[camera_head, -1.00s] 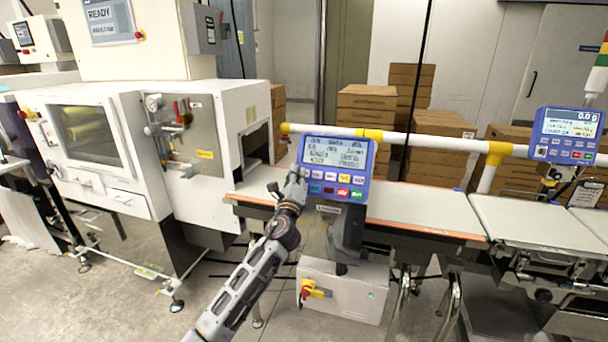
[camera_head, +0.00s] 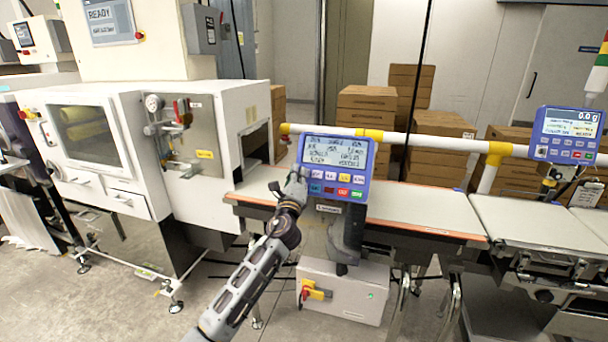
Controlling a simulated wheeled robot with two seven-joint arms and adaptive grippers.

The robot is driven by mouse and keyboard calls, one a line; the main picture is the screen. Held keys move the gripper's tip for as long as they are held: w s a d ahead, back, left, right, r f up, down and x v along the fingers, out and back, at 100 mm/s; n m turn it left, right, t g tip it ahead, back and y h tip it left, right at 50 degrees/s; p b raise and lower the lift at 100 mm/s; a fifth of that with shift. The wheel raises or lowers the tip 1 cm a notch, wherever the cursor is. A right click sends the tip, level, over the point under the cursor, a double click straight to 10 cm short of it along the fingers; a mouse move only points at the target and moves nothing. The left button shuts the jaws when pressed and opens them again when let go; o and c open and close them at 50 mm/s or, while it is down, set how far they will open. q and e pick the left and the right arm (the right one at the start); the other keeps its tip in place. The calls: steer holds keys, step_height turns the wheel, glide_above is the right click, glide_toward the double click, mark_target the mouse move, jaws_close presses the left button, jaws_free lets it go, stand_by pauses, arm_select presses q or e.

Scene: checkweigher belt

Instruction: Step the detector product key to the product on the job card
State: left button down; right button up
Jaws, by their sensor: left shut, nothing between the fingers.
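The detector panel (camera_head: 336,166) is a blue unit with a lit grey screen (camera_head: 336,151) above rows of small coloured keys (camera_head: 343,185). The screen text is too small to read. My left gripper (camera_head: 299,177) is shut and empty at the panel's lower left, over the left end of the key rows. It hides the leftmost keys, and I cannot tell whether a fingertip touches one. I cannot make out the product key's label. A clipboard (camera_head: 586,193) at the far right may be the job card; its writing is not legible. My right gripper is not in view.
A conveyor belt (camera_head: 425,208) runs behind the panel to the checkweigher platform. A second blue panel (camera_head: 565,135) reads 0.0 g at right. A white box with a red and yellow switch (camera_head: 343,291) stands below. A white machine (camera_head: 100,150) stands at left.

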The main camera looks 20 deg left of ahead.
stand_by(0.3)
arm_select(q)
steer(key=shift+w+f+b, duration=0.2)
steer(key=shift+w+b, duration=0.15)
stand_by(0.8)
steer(key=shift+s, duration=0.2)
steer(key=shift+s+r+p, duration=0.35)
steer(key=shift+s+p, duration=0.2)
steer(key=shift+p, duration=0.05)
steer(key=shift+s, duration=0.1)
stand_by(0.4)
steer(key=shift+s+a+r+p, duration=0.1)
steer(key=shift+s+r+p, duration=0.3)
steer(key=shift+s+p, duration=0.25)
steer(key=shift+s+d+r+p, duration=0.1)
steer(key=shift+s+r+p, duration=0.35)
steer(key=shift+s, duration=0.35)
steer(key=shift+s+a+r+p, duration=0.1)
steer(key=shift+s+r+p, duration=0.2)
steer(key=shift+s+p, duration=0.35)
steer(key=shift+s, duration=0.15)
